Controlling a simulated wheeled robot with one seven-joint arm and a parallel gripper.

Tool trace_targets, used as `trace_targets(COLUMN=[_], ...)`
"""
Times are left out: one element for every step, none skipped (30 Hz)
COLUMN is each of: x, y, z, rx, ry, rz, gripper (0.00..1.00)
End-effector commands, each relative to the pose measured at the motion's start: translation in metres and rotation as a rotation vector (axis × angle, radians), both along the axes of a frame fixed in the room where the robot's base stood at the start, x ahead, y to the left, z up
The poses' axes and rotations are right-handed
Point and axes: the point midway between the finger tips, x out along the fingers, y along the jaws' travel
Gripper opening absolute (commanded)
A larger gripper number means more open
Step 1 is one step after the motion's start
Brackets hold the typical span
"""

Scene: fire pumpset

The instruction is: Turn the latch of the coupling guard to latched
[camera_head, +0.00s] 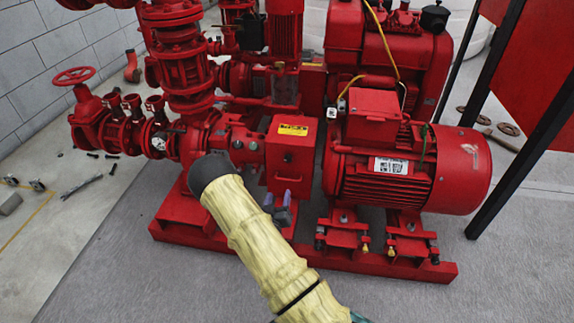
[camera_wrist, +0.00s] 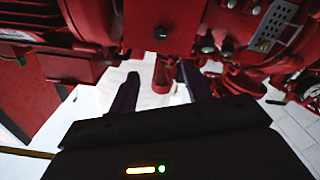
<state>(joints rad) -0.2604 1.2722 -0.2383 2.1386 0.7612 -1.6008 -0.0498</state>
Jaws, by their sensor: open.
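The coupling guard (camera_head: 292,160) is a red box with a yellow label between pump and motor. A small dark knob (camera_head: 287,157), which looks like its latch, sits on its front face. In the wrist view the guard (camera_wrist: 180,15) is at the top and the dark knob (camera_wrist: 160,33) is on it; its turn position is too small to tell. My gripper (camera_head: 280,196) is just below and in front of the guard in the head view. In the wrist view my gripper (camera_wrist: 158,72) has its two dark fingers apart, with no object held. The knob appears beyond the fingertips.
The red motor (camera_head: 385,165) stands right of the guard. The pump and valves (camera_head: 185,95) stand to its left. The red base frame (camera_head: 370,262) runs along the floor below. The grey floor (camera_head: 120,270) in front is clear at the left.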

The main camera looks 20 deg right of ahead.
Motion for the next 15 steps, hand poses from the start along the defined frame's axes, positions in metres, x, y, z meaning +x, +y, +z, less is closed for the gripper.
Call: trace_targets(x=[0.001,0.002,0.004,0.005,0.007,0.011,0.014,0.018,0.023,0.027,0.031,0.037,0.042,0.046,0.052], y=[0.000,-0.001,-0.002,-0.003,-0.005,-0.007,-0.009,-0.011,-0.014,-0.017,-0.020,-0.024,-0.027,-0.030,-0.034], z=[0.000,0.000,-0.001,-0.001,-0.001,-0.001,-0.002,-0.002,-0.002,-0.002,-0.002,-0.002,-0.002,-0.002,-0.002], rx=[0.001,0.001,0.002,0.002,0.001,0.002,0.002,0.002,0.002,0.001,0.002,0.001,0.002,0.002,0.001], ry=[-0.001,-0.001,-0.001,0.000,-0.001,-0.003,-0.003,-0.002,-0.002,-0.004,-0.004,-0.004,-0.004,-0.004,-0.003], rz=[0.000,0.000,0.000,0.000,-0.001,-0.001,-0.001,-0.001,0.000,0.000,0.000,0.000,0.000,0.000,0.001], gripper=[0.49,0.49,0.49,0.49,0.49,0.49,0.49,0.49,0.49,0.49,0.49,0.49,0.49,0.49,0.49])
